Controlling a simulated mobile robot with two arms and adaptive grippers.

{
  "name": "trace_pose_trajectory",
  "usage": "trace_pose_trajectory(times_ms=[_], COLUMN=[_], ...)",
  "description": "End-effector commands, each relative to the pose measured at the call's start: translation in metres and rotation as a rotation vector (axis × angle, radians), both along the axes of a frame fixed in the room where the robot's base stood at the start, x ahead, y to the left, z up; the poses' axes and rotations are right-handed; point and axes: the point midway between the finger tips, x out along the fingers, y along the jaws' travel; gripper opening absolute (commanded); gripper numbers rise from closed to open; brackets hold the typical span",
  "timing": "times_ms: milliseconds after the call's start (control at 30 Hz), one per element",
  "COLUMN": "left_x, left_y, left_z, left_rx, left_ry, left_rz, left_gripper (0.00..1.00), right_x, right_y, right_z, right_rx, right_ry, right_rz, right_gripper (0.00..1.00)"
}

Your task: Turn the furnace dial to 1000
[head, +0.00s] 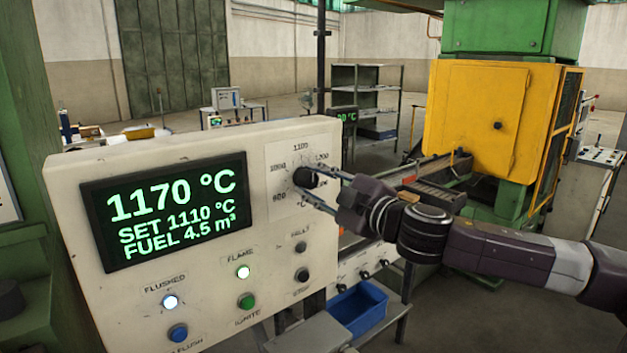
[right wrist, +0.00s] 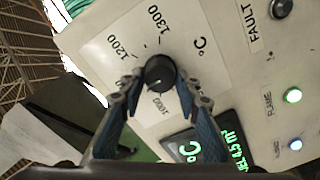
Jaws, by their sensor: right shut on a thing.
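The furnace dial (head: 306,177) is a black round knob on a pale scale plate (head: 282,207) at the upper right of the control panel. In the right wrist view, the dial (right wrist: 160,72) sits among marks including 1200 and 1300. My right gripper (head: 313,184) is shut on the dial, with one finger on either side of it; the fingers also show in the right wrist view (right wrist: 160,84). The display (head: 165,208) reads 1170 °C, SET 1110 °C and FUEL 4.5 m³. The dial's pointer is too small to read surely. My left gripper is not in view.
Below the display are a lit FLUSHED lamp (head: 170,301), a lit green FLAME lamp (head: 243,271), a blue button (head: 178,333) and a green IGNITE button (head: 246,301). Dark knobs sit right of these. A blue bin (head: 362,309) and a yellow machine (head: 480,122) stand beyond.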

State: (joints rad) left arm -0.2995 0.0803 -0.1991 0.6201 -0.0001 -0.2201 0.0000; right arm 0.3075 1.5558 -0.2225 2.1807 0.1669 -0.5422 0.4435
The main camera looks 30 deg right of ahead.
Motion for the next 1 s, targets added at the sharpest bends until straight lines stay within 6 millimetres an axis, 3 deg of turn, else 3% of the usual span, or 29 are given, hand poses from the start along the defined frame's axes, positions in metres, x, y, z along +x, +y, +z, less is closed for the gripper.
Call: trace_pose_trajectory(times_ms=[1000], left_x=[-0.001], left_y=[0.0], left_z=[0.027], left_rx=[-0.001], left_ry=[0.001], left_rz=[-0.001], left_gripper=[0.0], right_x=[0.0], right_y=[0.001], right_z=[-0.004], right_rx=[-0.921], right_ry=[-0.071], right_rz=[0.002], right_gripper=[0.06])
